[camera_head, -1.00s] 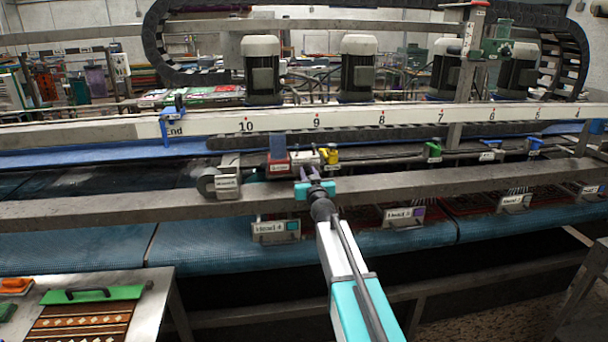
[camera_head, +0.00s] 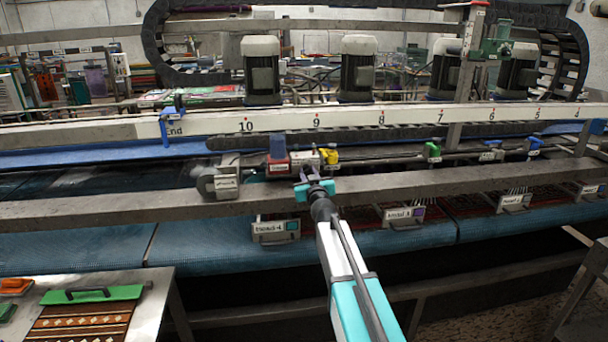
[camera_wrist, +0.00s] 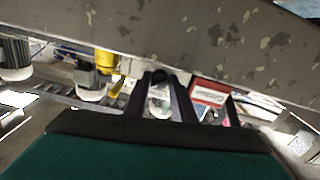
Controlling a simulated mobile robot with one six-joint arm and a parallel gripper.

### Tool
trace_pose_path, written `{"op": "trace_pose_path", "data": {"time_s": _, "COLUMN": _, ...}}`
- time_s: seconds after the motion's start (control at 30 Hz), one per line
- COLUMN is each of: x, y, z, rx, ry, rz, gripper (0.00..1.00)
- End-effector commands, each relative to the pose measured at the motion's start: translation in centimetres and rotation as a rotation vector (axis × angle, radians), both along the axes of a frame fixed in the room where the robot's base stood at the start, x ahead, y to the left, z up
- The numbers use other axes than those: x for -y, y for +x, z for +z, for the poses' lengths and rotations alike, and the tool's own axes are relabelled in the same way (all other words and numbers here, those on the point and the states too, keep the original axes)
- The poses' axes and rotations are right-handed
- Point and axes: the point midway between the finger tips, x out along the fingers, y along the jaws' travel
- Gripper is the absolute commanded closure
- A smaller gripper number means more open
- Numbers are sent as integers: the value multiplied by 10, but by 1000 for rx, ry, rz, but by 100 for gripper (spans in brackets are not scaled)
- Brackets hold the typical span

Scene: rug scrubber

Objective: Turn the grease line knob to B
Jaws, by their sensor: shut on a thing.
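The grease line unit sits on the machine's rail: a red block (camera_head: 277,165) with a blue reservoir (camera_head: 277,145) on top, and a small white labelled block (camera_head: 304,158) to its right. The red block also shows in the wrist view (camera_wrist: 208,94). My gripper (camera_head: 309,178) is at the white block's front, over the rail. In the wrist view its two dark fingers are shut on a small dark rounded knob (camera_wrist: 160,76). The knob's pointer and the letters around it are too small or hidden to read.
A yellow fitting (camera_head: 330,156) stands close to the right of the white block. A grey steel beam (camera_head: 420,181) runs just beneath my gripper. A motor with a label plate (camera_head: 220,182) is to the left. Head plates (camera_head: 275,231) hang below.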

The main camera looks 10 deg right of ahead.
Motion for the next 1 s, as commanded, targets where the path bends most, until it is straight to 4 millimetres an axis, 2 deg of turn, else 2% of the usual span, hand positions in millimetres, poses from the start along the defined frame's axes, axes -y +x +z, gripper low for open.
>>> {"op": "trace_pose_path", "data": {"time_s": 0.03, "x": 0, "y": 0, "z": 0, "rx": 0, "ry": 0, "rz": -1, "gripper": 75}}
{"op": "trace_pose_path", "data": {"time_s": 0.13, "x": 0, "y": 0, "z": 0, "rx": 0, "ry": 0, "rz": 0, "gripper": 59}}
{"op": "trace_pose_path", "data": {"time_s": 0.57, "x": 0, "y": -2, "z": 0, "rx": 0, "ry": 1, "rz": 0, "gripper": 59}}
{"op": "trace_pose_path", "data": {"time_s": 1.0, "x": 0, "y": -33, "z": 0, "rx": 0, "ry": 0, "rz": 0, "gripper": 59}}
